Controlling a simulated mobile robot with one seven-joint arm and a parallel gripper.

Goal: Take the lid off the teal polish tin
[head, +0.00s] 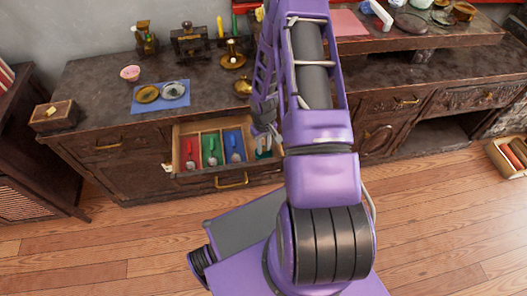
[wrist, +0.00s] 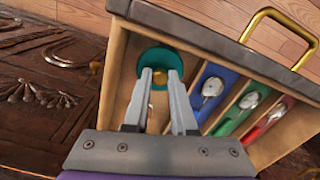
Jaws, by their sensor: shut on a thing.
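The teal polish tin (wrist: 178,57) sits in the end compartment of the open drawer (wrist: 120,75), seen from above in the wrist view. A small part of it shows in the head view (head: 263,154), beside my arm. My gripper (wrist: 160,75) is over the tin, its fingers shut on the small brass-coloured knob (wrist: 157,74) of the lid. The fingers cover part of the lid. I cannot tell whether the lid is seated on the tin or raised from it.
Beside the tin, the drawer holds blue (head: 234,146), green (head: 211,149) and red (head: 190,153) lined compartments with metal utensils. Wooden dividers and walls stand close around the gripper. A blue mat (head: 137,106) with two round dishes lies on the counter above.

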